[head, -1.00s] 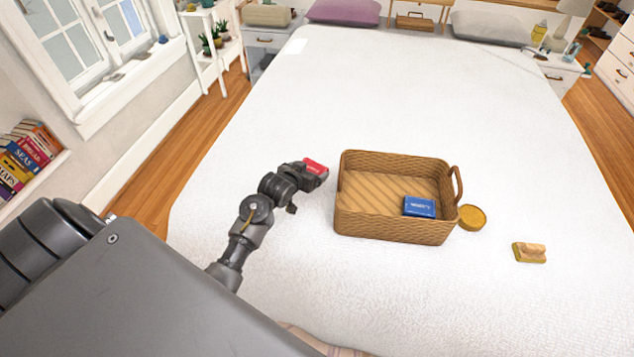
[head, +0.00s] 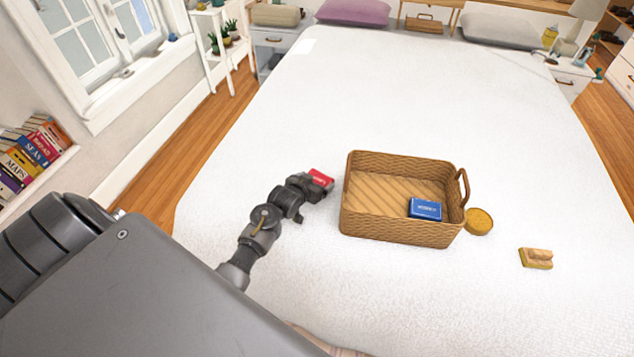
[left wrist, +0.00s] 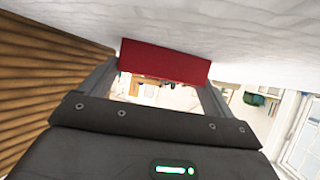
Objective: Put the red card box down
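The red card box (head: 321,177) is held at the tip of my left gripper (head: 318,184), just left of the wicker basket (head: 400,235). In the left wrist view the red card box (left wrist: 165,62) spans between the two fingertips, close to the white bed surface; I cannot tell whether it touches the bed. The basket's woven wall (left wrist: 40,75) is close beside it there. A blue card box (head: 425,208) lies inside the basket at its near right. My right gripper is not in view.
The basket stands on a white bed (head: 370,95). A round yellow-brown tin (head: 479,221) sits against or close to its right side, and a small wooden brush-like block (head: 536,258) lies farther right. The bed left of and beyond the basket is clear.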

